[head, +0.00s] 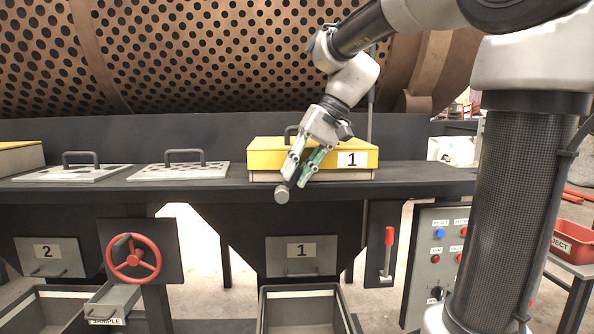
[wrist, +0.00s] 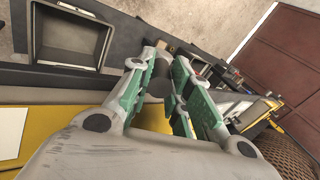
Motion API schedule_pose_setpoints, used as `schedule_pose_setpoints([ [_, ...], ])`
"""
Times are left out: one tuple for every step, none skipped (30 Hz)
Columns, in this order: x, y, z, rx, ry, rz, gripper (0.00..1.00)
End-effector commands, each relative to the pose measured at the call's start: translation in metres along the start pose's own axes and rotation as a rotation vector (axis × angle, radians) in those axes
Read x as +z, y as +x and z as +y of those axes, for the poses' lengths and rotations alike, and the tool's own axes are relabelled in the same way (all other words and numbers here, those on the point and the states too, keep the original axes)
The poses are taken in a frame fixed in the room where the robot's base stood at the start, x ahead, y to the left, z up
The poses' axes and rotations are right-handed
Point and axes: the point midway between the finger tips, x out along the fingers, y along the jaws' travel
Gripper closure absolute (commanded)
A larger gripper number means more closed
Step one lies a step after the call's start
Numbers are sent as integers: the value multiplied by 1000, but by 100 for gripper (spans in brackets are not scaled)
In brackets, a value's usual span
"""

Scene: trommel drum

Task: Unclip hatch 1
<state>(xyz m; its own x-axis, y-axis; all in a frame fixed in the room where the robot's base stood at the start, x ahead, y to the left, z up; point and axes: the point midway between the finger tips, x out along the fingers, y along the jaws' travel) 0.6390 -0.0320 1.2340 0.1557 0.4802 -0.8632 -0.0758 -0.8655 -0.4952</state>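Hatch 1 is a yellow-sided box (head: 265,158) with a white "1" label on its front, on the dark bench at the drum's foot. Its yellow side also shows in the wrist view (wrist: 60,125). My gripper (head: 297,176) points down in front of this yellow side, left of the label. A dark grey round-ended bar, seemingly the clip's handle (head: 282,196), sticks out at my fingertips. In the wrist view it lies between my green-padded fingers (wrist: 162,80). The fingers stand apart with the bar between them; whether both pads touch it is unclear. The clip's fastening is hidden.
Two perforated lids with handles (head: 181,171) lie to the left on the bench. Below are a chute door marked 1 (head: 301,256), an open bin (head: 302,291), a red handwheel (head: 133,259) and a red lever (head: 389,237). A button panel (head: 437,255) stands right.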

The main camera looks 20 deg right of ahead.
Motion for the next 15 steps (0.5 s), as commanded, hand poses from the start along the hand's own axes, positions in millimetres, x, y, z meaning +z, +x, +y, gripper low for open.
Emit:
schedule_pose_setpoints([
  [-1, 0, 0, 0, 0, 3, 59],
  [-1, -1, 0, 1, 0, 3, 57],
  [-1, -1, 0, 1, 0, 3, 57],
  [-1, 0, 0, 1, 0, 3, 57],
  [-1, 0, 0, 1, 0, 2, 57],
  [0, 0, 0, 1, 0, 2, 57],
  [0, 0, 0, 1, 0, 2, 57],
  [0, 0, 0, 1, 0, 2, 57],
  [0, 0, 0, 1, 0, 1, 57],
  [0, 0, 0, 1, 0, 1, 57],
  [0, 0, 0, 1, 0, 1, 57],
  [0, -1, 0, 1, 0, 1, 57],
  [0, -3, 0, 1, 0, 2, 57],
  [-1, -5, 0, 1, 0, 2, 57],
  [-1, -10, 0, 1, 1, 4, 57],
])
